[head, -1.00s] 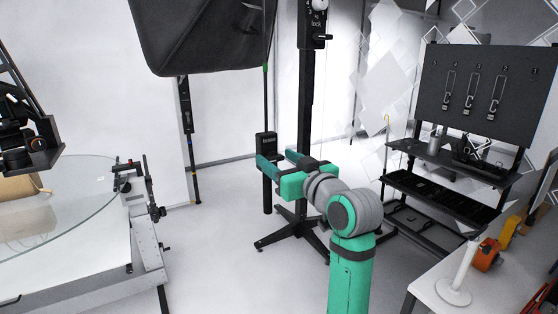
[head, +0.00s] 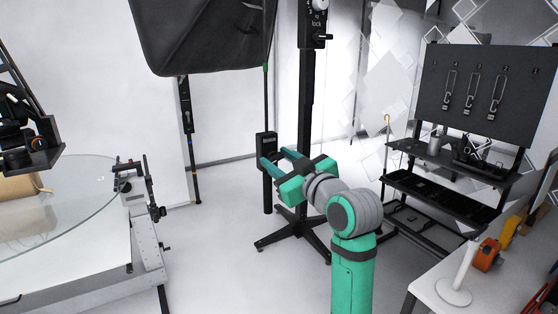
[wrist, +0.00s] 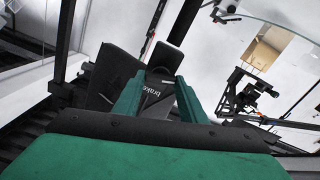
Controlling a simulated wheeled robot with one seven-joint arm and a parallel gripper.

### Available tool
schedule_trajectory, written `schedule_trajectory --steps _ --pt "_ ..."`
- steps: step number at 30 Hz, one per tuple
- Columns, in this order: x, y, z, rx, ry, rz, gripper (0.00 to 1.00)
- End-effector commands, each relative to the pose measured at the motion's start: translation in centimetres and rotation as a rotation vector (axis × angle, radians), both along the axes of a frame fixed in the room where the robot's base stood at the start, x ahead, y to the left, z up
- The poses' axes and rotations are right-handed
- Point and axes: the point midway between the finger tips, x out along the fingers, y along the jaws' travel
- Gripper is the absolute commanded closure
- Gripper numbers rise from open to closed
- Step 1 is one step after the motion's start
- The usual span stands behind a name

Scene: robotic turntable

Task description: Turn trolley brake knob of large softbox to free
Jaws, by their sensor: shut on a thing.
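The large softbox (head: 205,35) hangs at the top of the head view, dark and boxy. Below it, a small black brake box (head: 266,142) is on a thin upright pole. My gripper (head: 273,160) reaches to this box from the front right. In the wrist view, the box face (wrist: 146,100) carries the word "brake", which looks tilted. My green fingers (wrist: 158,80) are closed in on the dark brake knob (wrist: 160,72) in front of that face. The knob is small and partly hidden by the fingers, so its pointer is hard to read.
A black stand (head: 306,130) with a "lock" knob (head: 319,5) rises just behind my gripper. A glass turntable (head: 60,215) is at the left. A tool rack (head: 475,95) and a white table (head: 430,290) are at the right. The floor between is open.

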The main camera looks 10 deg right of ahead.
Motion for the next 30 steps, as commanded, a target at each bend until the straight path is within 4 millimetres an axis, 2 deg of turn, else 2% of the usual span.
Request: schedule_trajectory --steps 30 --pt "-0.14 0.18 -0.37 -0.902 -0.326 -0.002 0.85"
